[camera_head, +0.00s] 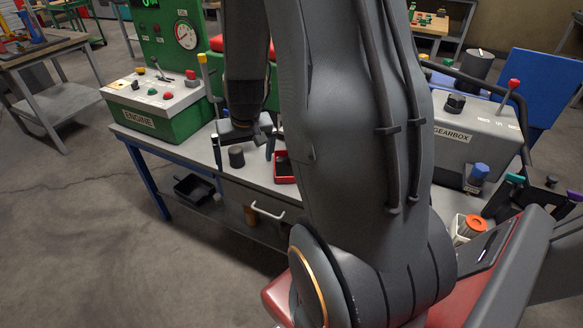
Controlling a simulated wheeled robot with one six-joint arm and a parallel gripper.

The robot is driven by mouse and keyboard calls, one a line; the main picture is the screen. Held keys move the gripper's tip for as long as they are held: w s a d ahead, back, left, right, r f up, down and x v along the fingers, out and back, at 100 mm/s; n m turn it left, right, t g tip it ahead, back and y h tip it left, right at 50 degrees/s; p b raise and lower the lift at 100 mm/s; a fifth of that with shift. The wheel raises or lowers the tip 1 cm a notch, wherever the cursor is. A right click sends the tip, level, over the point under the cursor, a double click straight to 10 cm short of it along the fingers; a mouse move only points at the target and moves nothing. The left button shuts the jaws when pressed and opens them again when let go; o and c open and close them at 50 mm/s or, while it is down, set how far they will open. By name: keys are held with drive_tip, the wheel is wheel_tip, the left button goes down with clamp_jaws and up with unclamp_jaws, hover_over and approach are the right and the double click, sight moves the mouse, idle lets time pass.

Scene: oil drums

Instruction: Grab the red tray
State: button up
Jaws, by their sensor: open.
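The red tray (284,179) sits on the workbench, just left of my arm. I see a red edge and a dark inside; my arm hides its right part. My gripper (244,160) points down over the bench, left of the tray. Its two fingers are spread apart with nothing held between them. The right finger appears close to the tray's left edge; I cannot tell if they touch. A small black cylinder (236,157) shows between the fingers in the picture, apparently standing on the bench.
The green engine panel (190,122) stands at the bench's left, the grey gearbox panel (471,132) at its right. A black tray (195,190) lies on the lower shelf. Floor at left is clear.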

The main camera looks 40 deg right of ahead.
sight(289, 167)
drive_tip(key=d+f+m, duration=0.1)
drive_tip(key=d+f, duration=0.2)
drive_tip(key=d, duration=0.3)
drive_tip(key=w+d+f+m+h, duration=0.1)
drive_tip(key=d+f, duration=0.3)
drive_tip(key=d, duration=0.2)
drive_tip(key=w+d+f+m+h, duration=0.1)
drive_tip(key=d+f, duration=0.2)
drive_tip(key=d, duration=0.3)
drive_tip(key=shift+f+m, duration=0.3)
drive_tip(key=shift+f, duration=0.05)
drive_tip(key=shift+p+x, duration=0.8)
drive_tip(key=shift+x, duration=2.05)
drive_tip(key=shift+w+d, duration=0.15)
drive_tip(key=shift+c, duration=0.3)
drive_tip(key=c, duration=0.9)
drive_tip(key=shift+r, duration=0.1)
drive_tip(key=shift+r, duration=0.1)
